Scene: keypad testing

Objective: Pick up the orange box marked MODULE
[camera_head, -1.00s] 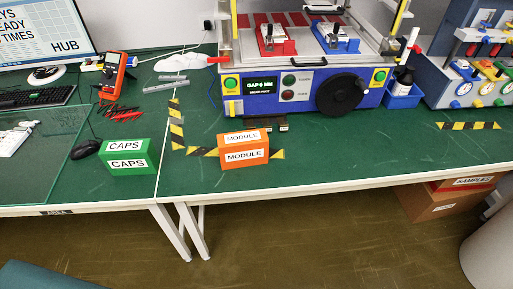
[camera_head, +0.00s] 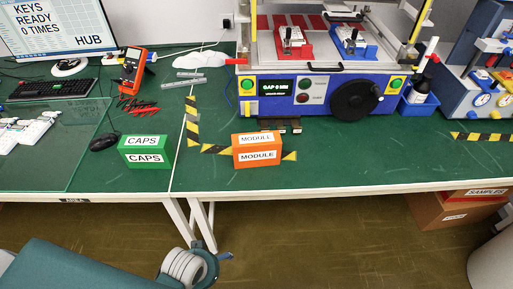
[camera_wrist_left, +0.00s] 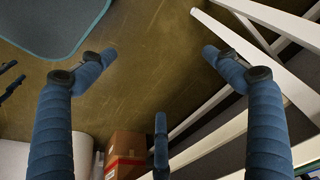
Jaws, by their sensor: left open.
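The orange box marked MODULE (camera_head: 257,150) stands upright on the green table top near its front edge, on a yellow-black striped marking. My left arm comes in at the bottom left of the head view. Its gripper (camera_head: 224,256) is only partly seen there, in front of and lower in the picture than the table edge, well apart from the box. In the left wrist view my left gripper (camera_wrist_left: 160,58) has its blue fingers spread wide with nothing between them. The box does not show in that view. My right gripper is not in view.
A green CAPS box (camera_head: 145,152) stands left of the orange box. A blue press machine (camera_head: 310,92) stands behind, with a small dark piece at its front. A black mouse (camera_head: 104,141) lies at left. The table right of the orange box is mostly clear.

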